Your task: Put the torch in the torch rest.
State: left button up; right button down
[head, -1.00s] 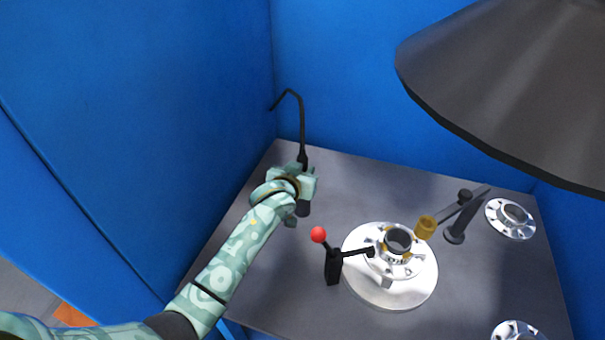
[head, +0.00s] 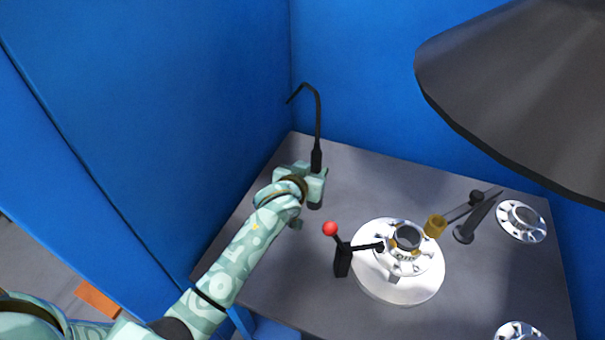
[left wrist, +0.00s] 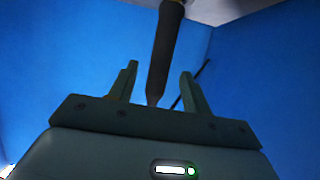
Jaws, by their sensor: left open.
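The torch (head: 317,160) looks like a dark, slim handle with a thin black neck or lead that rises and bends over to the left. It stands upright near the table's back left corner. My left gripper (head: 315,183) is at its handle. In the left wrist view a dark tapered body (left wrist: 164,50), apparently the torch, shows between the two open, spread fingers (left wrist: 158,88); contact cannot be told. A black post with an arm and a brass cup (head: 435,226) stands right of the turntable; it may be the torch rest, but I cannot be sure. My right gripper is out of view.
A flanged part (head: 408,240) sits on a round white turntable (head: 400,288). A black clamp with a red knob (head: 330,228) stands at its left. Loose flanges lie at the right (head: 522,221) and front right (head: 518,331). A large dark hood (head: 520,90) hangs above. Blue walls enclose the table.

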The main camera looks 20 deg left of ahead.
pick_arm(q)
jog(key=p+v, duration=0.1)
jog(key=v, duration=0.6)
jog(key=shift+s+p, duration=0.3)
jog(key=shift+p, duration=0.05)
jog(key=shift+r, duration=0.15)
